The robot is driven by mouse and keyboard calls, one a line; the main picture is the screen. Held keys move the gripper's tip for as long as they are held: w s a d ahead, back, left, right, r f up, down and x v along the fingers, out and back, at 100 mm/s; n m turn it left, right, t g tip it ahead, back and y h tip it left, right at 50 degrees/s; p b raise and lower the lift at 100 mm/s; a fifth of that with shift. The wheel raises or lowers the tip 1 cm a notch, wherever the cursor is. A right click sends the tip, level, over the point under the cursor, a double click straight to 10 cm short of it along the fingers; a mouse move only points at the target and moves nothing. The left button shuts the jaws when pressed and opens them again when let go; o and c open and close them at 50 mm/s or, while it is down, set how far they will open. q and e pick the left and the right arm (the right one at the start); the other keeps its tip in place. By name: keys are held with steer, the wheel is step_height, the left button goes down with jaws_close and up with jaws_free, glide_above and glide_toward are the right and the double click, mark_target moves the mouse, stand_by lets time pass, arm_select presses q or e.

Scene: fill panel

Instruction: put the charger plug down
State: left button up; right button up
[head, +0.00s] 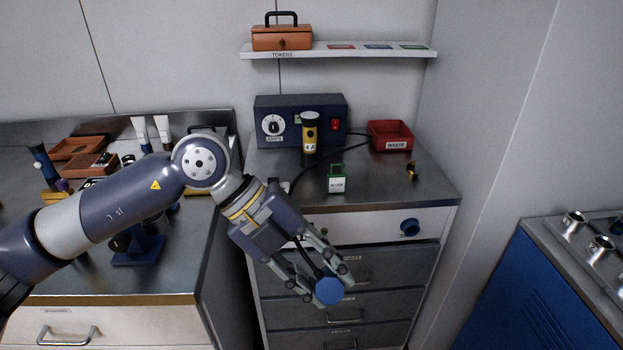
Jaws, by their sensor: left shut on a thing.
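The charger plug (329,291) seems to be the round blue piece at the tips of my left gripper (322,283). The fingers are shut on it, and a dark part of it runs back between them. In the picture it lies in front of the lower grey drawers, clear of the worktop. The fingers hide part of the plug. My right gripper is not in view.
A blue round fitting (410,228) is on the upper drawer front. A cluttered bench stands left.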

arm_select(q)
steer(key=w+a+f+n+t, duration=0.2)
steer(key=a+f+n+t, duration=0.2)
steer(key=a, duration=0.7)
steer(key=shift+a+f+n, duration=0.35)
steer(key=shift+f+n, duration=0.3)
steer(key=shift+n, duration=0.55)
steer(key=a+f+n+t, duration=0.1)
steer(key=a, duration=0.2)
steer(key=a+f+n, duration=0.1)
steer(key=a, duration=0.1)
steer(key=s+a+f+n+t+y, duration=0.1)
steer(key=a, duration=0.2)
steer(key=shift+a+f+n+t, duration=0.1)
steer(key=shift+a+n+t, duration=0.2)
steer(key=shift+a, duration=0.05)
jaws_close()
steer(key=shift+a+r, duration=0.35)
steer(key=shift+a, duration=0.15)
